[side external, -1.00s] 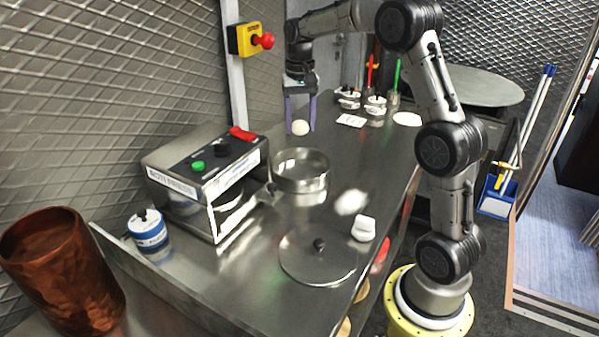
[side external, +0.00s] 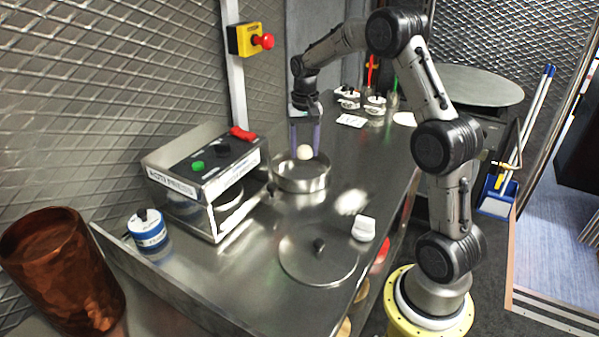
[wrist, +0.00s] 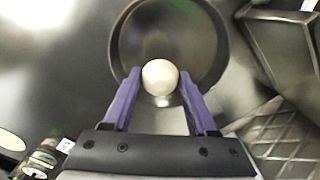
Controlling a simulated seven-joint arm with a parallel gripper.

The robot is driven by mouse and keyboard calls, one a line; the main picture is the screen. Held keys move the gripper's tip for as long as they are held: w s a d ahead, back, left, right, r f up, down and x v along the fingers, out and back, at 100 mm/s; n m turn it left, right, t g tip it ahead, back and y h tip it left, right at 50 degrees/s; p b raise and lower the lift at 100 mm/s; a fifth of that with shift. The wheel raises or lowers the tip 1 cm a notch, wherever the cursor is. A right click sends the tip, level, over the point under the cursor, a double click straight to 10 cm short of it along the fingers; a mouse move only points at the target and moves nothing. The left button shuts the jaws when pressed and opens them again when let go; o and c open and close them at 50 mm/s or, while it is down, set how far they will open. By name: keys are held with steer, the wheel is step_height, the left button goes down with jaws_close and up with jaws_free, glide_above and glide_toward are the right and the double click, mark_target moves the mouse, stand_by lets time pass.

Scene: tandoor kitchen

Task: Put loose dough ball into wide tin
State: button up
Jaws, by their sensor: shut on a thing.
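My gripper (side external: 305,150) has purple fingers and points down over the wide tin. It is shut on the pale dough ball (side external: 304,153). The ball also shows between the fingertips in the wrist view (wrist: 160,77). The wide tin (side external: 300,185) is a round, shallow metal pan standing open on the steel counter. In the side view the ball is at or just above the height of the tin's far rim. In the wrist view the ball overlaps the near part of the tin (wrist: 213,30). The exact gap between ball and tin is hard to tell.
A steel press box (side external: 205,180) stands left of the tin. A round lid (side external: 318,262) with a black knob lies in front, beside a white block (side external: 363,229). A blue-and-white can (side external: 147,230) and a copper pot (side external: 62,270) are at the left. Lidded jars (side external: 375,107) stand behind.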

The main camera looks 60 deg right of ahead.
steer(key=o, duration=0.8)
steer(key=shift+o, duration=0.2)
step_height(320, 180, up, 14)
steer(key=shift+f, duration=0.1)
